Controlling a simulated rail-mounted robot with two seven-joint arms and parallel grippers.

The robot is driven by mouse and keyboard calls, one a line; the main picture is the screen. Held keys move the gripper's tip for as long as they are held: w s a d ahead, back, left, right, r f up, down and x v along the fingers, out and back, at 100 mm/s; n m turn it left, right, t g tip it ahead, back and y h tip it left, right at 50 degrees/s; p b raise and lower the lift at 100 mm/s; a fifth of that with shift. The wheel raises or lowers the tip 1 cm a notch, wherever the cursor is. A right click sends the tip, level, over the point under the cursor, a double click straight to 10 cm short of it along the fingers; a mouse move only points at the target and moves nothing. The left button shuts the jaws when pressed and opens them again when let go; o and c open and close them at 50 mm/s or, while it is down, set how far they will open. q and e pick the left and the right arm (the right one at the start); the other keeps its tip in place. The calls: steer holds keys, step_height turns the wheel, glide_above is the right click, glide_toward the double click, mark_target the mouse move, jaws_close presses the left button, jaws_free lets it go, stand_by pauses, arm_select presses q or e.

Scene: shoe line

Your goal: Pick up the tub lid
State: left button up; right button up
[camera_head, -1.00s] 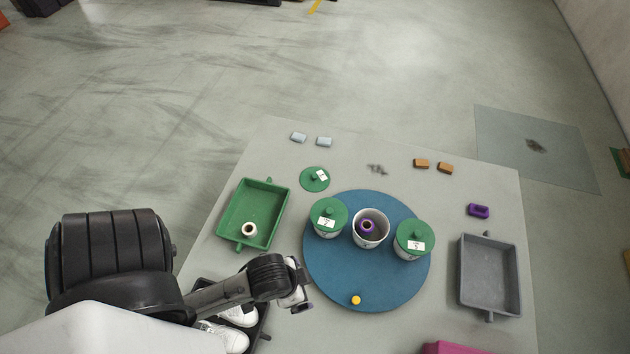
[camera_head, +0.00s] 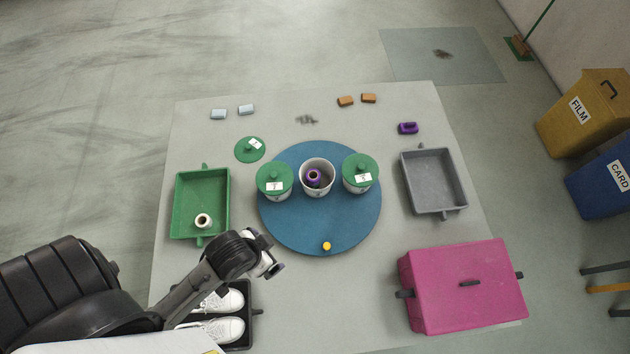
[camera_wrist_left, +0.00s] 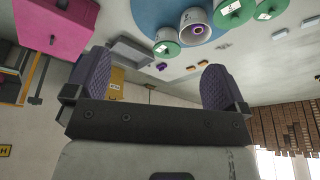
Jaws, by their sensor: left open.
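A loose green tub lid (camera_head: 250,149) with a knob and a white label lies flat on the table, behind and left of the blue round mat. An open white tub (camera_head: 318,190) with a purple spool inside stands on the blue mat (camera_head: 320,235). Tubs with green lids stand on either side of it, a left one (camera_head: 273,180) and a right one (camera_head: 359,172). My left gripper (camera_head: 275,268) is in front of the mat's left edge, apart from every lid. In the left wrist view its two purple pads (camera_wrist_left: 155,85) are wide apart with nothing between them. My right gripper is out of view.
A green tray (camera_head: 178,207) with a white spool is at left, a grey tray (camera_head: 461,190) at right. A pink box (camera_head: 460,287) stands front right. White shoes (camera_head: 220,302) lie in a dark tray under my left arm. A yellow knob (camera_head: 326,246) is on the mat's front.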

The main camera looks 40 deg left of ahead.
arm_select(q)
steer(key=shift+d, duration=0.15)
steer(key=shift+a, duration=0.2)
steer(key=c, duration=0.7)
